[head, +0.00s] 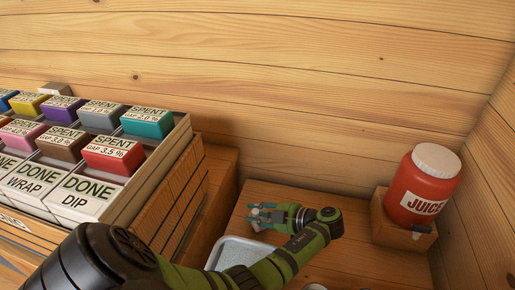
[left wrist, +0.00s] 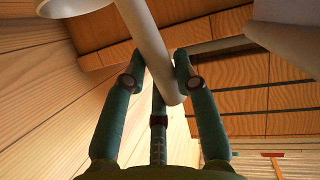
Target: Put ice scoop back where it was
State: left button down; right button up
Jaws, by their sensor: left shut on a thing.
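My left gripper (head: 262,216) is over the wooden counter at the lower middle of the head view. The handle slants between the fingertips, and a wider pale part shows at the top left edge. In the head view the scoop is mostly hidden by the gripper; only a small pale bit shows by the fingers. My right gripper is not in view.
A pale grey tray or bin (head: 238,243) lies in front of the gripper, partly behind my arm. A red juice jug (head: 423,188) stands on a wooden block at the right. A rack of labelled coloured boxes (head: 150,185) fills the left. A wooden wall closes the back.

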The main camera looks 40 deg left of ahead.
pick_arm(q)
jog(key=shift+f, duration=0.95)
jog(key=c, duration=1)
grip_release()
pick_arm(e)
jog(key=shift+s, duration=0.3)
pick_arm(q)
jog(key=shift+f, duration=0.1)
jog(key=shift+w+d+b, duration=0.2)
jog(key=shift+d+b, duration=0.1)
jog(key=shift+d, duration=0.05)
jog(key=shift+s+r+b+v, duration=0.15)
jog(key=shift+b+v, duration=0.5)
jog(key=shift+v, duration=0.95)
jog(key=shift+s+r+b+v, duration=0.15)
jog(key=shift+b+v, duration=0.5)
jog(key=shift+v, duration=0.9)
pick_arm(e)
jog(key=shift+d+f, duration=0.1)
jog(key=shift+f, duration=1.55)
pick_arm(q)
jog(key=shift+f, duration=0.1)
